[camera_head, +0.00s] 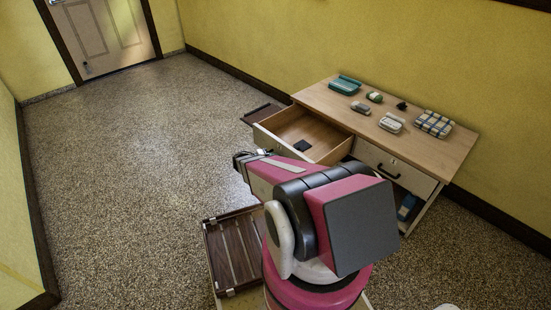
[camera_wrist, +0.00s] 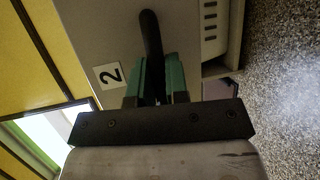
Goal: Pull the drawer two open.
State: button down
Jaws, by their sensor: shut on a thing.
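Drawer two shows in the wrist view as a pale front (camera_wrist: 110,30) with a "2" label (camera_wrist: 108,76). Its black bar handle (camera_wrist: 151,35) lies between the green fingers of my gripper (camera_wrist: 157,75), which is shut on it. In the head view, the desk's left drawer (camera_head: 306,130) stands well out from the desk, its wooden inside visible with a small dark item (camera_head: 302,145) in it. My arm reaches to the front of this open drawer. The arm hides part of the drawer front, and the grip itself is not clear there.
The wooden desk top (camera_head: 330,100) holds a teal tray (camera_head: 345,85), a checked box (camera_head: 434,124) and several small items. A right drawer (camera_head: 394,168) is shut, with an open space below holding a blue item (camera_head: 407,207). The speckled floor (camera_head: 140,150) to the left is clear.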

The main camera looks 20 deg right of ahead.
jog(key=c, duration=1.1)
grip_release()
jog(key=shift+c, duration=0.2)
jog(key=shift+a, duration=0.1)
jog(key=a+r, duration=0.2)
jog(key=a, duration=0.8)
jog(key=shift+a, duration=0.2)
